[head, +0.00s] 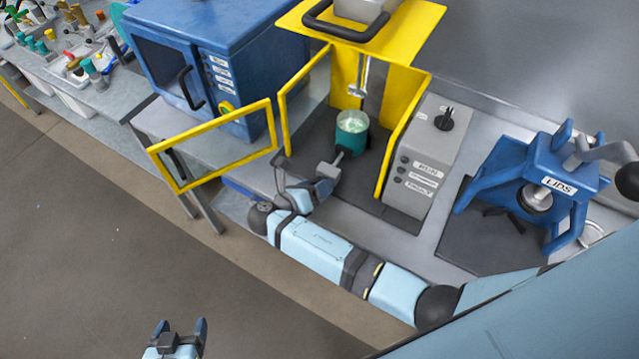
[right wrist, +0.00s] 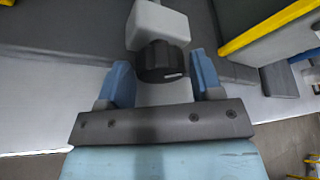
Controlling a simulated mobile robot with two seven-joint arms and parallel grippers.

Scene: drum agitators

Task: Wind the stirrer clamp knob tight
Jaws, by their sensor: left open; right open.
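The black clamp knob (right wrist: 161,64) with a white mark sits on a light grey clamp block (right wrist: 157,24) in the right wrist view. My right gripper (right wrist: 163,77) is open, with one blue finger on each side of the knob and a visible gap on both sides. In the head view the clamp block (head: 328,170) is in front of the teal pot (head: 352,133), and my right gripper (head: 311,187) reaches it from the front left; the knob is hidden there. My left gripper (head: 181,331) is open and empty at the bottom, over the floor.
A yellow-framed guard door (head: 212,147) stands swung open at the left of the yellow enclosure. A grey control box (head: 428,155) stands right of it. A blue oven (head: 190,60) is at the left and a blue LIDS stand (head: 530,175) at the right.

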